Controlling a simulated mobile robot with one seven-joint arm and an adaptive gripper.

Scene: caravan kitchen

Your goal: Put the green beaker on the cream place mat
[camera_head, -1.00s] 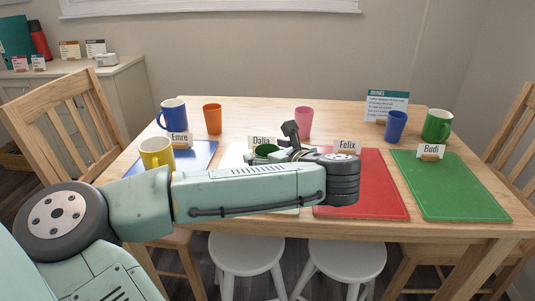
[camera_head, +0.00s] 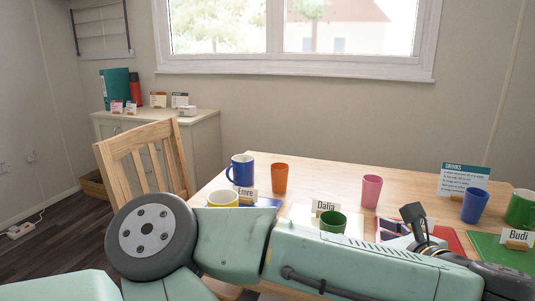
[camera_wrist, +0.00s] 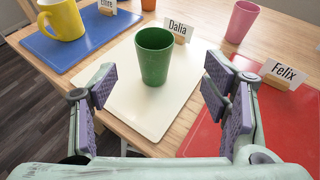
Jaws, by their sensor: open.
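The green beaker (camera_wrist: 154,56) stands upright on the cream place mat (camera_wrist: 126,107), just in front of the Dalia card (camera_wrist: 179,31). In the head view the beaker (camera_head: 333,223) shows above my arm, and most of the mat (camera_head: 299,213) is hidden. My gripper (camera_wrist: 160,90) is open and empty in the wrist view. Its fingers are wide apart on the near side of the beaker, with mat visible between them and no contact seen. In the head view the gripper (camera_head: 416,222) is right of the beaker and partly hidden by my arm.
A yellow mug (camera_wrist: 62,19) is on the blue mat (camera_wrist: 70,41) to the left. The red mat (camera_wrist: 262,112) with the Felix card (camera_wrist: 283,74) is to the right. A pink beaker (camera_head: 371,191) and an orange beaker (camera_head: 279,177) stand behind. A blue mug (camera_head: 241,169) is at the back left.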

